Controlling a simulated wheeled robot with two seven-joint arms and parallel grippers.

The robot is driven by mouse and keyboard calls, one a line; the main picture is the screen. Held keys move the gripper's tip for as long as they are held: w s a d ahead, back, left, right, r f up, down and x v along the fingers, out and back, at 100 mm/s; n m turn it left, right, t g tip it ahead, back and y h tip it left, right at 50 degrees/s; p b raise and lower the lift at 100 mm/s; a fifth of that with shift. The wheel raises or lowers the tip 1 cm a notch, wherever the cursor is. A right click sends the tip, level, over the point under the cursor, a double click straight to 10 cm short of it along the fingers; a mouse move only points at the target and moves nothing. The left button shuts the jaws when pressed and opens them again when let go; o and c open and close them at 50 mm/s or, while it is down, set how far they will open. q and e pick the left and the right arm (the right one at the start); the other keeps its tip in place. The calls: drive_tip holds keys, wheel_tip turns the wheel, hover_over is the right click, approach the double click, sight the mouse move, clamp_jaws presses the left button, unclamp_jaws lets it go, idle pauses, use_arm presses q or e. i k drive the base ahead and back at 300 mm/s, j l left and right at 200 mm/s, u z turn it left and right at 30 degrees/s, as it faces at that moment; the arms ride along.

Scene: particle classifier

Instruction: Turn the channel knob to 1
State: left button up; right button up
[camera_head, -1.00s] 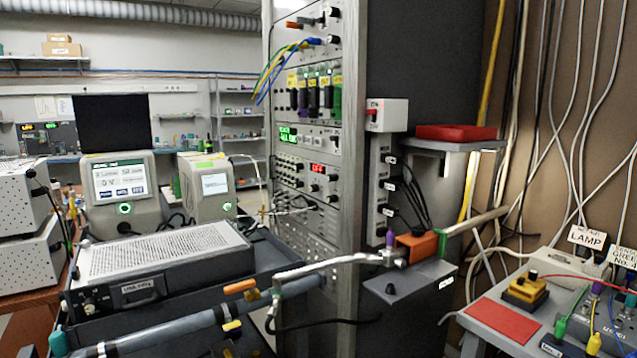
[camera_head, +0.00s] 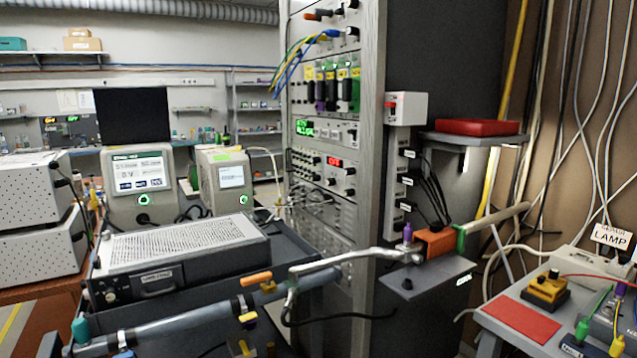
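A tall grey instrument rack (camera_head: 376,110) stands in the middle of the view. It carries several panels with small knobs. One panel has a red-lit display (camera_head: 334,161) with dark knobs (camera_head: 331,181) around it. Above it is a panel with a green-lit display (camera_head: 306,128). The labels are too small to read, so I cannot tell which knob is the channel knob or where it points. Neither of my grippers shows in the view.
A grey tube (camera_head: 180,322) with coloured clamps crosses the foreground, joined to a bent metal pipe (camera_head: 335,261). A perforated box unit (camera_head: 180,250) stands behind it. A shelf bearing a red box (camera_head: 478,127) is right of the rack. A bench with a red mat (camera_head: 522,318) is at lower right.

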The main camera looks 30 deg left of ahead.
sight(332, 181)
drive_tip(key=i+j+u, duration=0.25)
drive_tip(key=u, duration=0.15)
drive_tip(key=i+j+u, duration=0.3)
drive_tip(key=u, duration=0.15)
drive_tip(key=i+j+u, duration=0.25)
drive_tip(key=u, duration=0.15)
drive_tip(key=i, duration=0.05)
